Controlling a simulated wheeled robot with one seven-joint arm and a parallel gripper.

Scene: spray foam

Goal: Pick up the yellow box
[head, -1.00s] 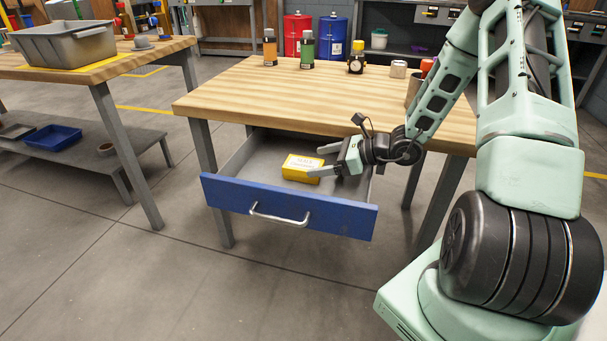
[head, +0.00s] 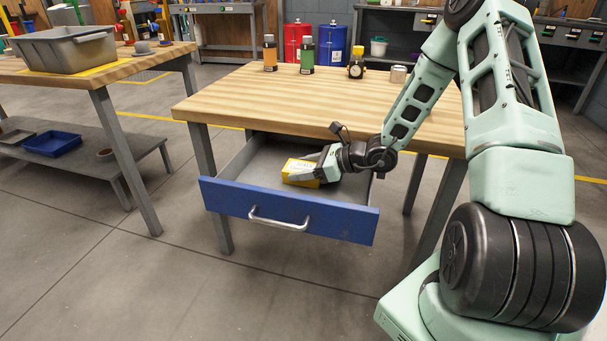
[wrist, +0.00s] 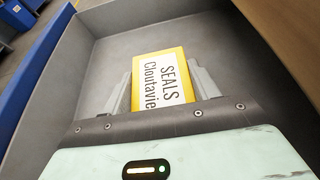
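The yellow box (head: 300,171) lies in the open drawer (head: 255,162) under the wooden table. My gripper (head: 318,170) is down in the drawer at the right part of the box. In the wrist view, the two grey fingers of my gripper (wrist: 162,88) stand on either side of the box, close along its edges. I cannot tell whether they press on it. The near end of the box is hidden behind the gripper body.
The drawer's blue front (head: 290,211) with its metal handle stands nearest. The wooden tabletop (head: 320,105) is above the drawer's back and carries several bottles and small items along its far edge. Another table with a grey bin (head: 65,48) stands at left.

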